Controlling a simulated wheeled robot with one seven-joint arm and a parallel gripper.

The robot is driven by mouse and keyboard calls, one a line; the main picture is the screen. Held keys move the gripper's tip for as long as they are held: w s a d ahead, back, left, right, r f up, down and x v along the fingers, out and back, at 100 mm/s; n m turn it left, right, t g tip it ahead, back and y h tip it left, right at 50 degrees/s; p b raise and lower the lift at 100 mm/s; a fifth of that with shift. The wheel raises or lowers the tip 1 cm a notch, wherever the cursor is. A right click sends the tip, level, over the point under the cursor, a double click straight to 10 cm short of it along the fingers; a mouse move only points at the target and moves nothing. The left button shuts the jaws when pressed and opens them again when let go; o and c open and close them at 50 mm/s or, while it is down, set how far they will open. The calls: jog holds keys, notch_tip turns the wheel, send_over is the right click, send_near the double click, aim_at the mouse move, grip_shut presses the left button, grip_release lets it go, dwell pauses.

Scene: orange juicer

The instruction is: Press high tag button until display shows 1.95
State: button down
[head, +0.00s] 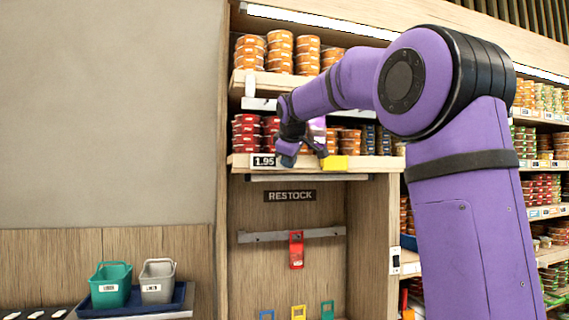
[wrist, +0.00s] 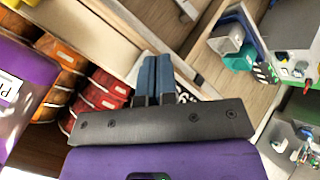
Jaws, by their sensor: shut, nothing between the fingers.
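A black price tag (head: 263,160) on the front edge of the middle shelf reads 1.95 in white digits in the head view. In the wrist view, part of a dark tag with white digits (wrist: 184,97) shows just right of my fingers; the rest is hidden behind them. My gripper (head: 287,154) is shut and empty, with its blue fingertips just right of the tag. The shut fingers (wrist: 154,72) also show in the wrist view. I cannot make out the button, or whether the fingertips touch it.
Red tubs (head: 246,130) stand on the shelf behind my gripper, orange tubs (head: 280,50) above. A yellow block (head: 335,163) is on the shelf edge to the right. Below hang a RESTOCK sign (head: 290,195) and a rail with a red tag (head: 296,250). Teal (head: 110,285) and grey (head: 158,281) bins stand lower left.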

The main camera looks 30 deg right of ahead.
jog(key=shift+s+a, duration=0.15)
jog(key=shift+s, duration=0.45)
jog(key=shift+s+a, duration=0.25)
jog(key=shift+s, duration=0.55)
jog(key=shift+s+a, duration=0.2)
jog(key=shift+s, duration=0.6)
jog(key=shift+s+a, duration=0.25)
jog(key=shift+s, duration=0.55)
jog(key=s+a, duration=0.1)
jog(key=s, duration=0.4)
jog(key=shift+s+a, duration=0.35)
jog(key=shift+s, duration=0.05)
